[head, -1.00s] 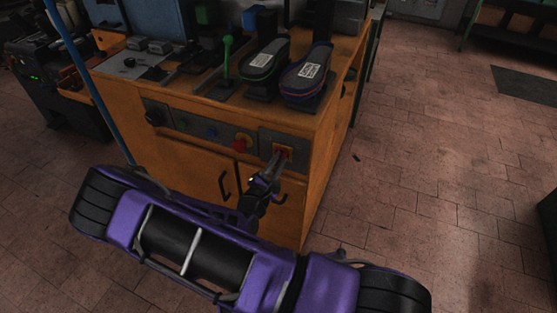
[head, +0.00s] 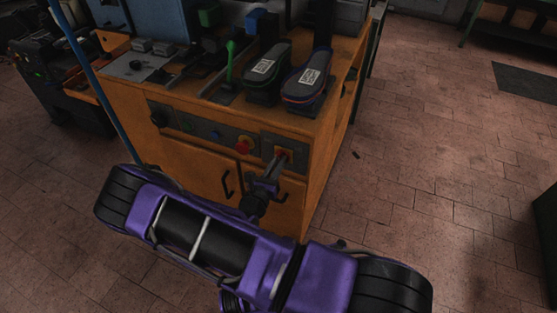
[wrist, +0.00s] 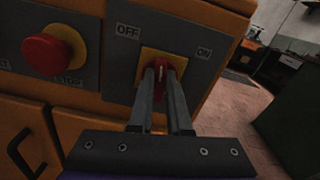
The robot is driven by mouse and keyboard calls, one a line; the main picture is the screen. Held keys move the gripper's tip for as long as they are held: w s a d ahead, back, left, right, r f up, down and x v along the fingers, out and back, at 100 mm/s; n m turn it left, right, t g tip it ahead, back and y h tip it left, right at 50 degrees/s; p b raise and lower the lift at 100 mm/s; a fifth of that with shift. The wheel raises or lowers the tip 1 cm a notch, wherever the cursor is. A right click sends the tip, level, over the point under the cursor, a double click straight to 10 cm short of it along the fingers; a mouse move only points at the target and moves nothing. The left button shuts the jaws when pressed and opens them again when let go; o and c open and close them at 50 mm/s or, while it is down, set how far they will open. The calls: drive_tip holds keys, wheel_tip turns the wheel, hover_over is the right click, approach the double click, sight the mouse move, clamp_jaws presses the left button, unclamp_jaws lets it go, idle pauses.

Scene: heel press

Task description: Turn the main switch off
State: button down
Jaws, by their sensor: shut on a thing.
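The main switch (wrist: 159,67) is a red knob on a yellow square plate, on a grey panel at the right end of the orange machine's front. In the wrist view, OFF is printed at its upper left and ON at its right. My gripper (wrist: 162,75) is shut on the red knob, one finger on each side, hiding part of it. A light mark on the knob points roughly upward, between the two labels. In the head view, the gripper (head: 279,164) reaches the switch (head: 284,153) from below, and the knob is mostly hidden there.
A red emergency stop button (wrist: 46,55) on a yellow base sits left of the switch. Black door handles (head: 227,184) are below the panel. Two dark shoes (head: 306,84) stand on the machine top, beside a green-knobbed lever (head: 230,60).

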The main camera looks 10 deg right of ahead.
drive_tip(key=n+p, duration=0.1)
drive_tip(key=n, duration=0.5)
drive_tip(key=shift+w+a+f+n, duration=0.1)
drive_tip(key=shift+n, duration=0.3)
idle(0.4)
drive_tip(key=c, duration=0.9)
unclamp_jaws()
drive_tip(key=shift+o, duration=0.2)
drive_tip(key=v, duration=1.7)
drive_tip(key=shift+a, duration=0.15)
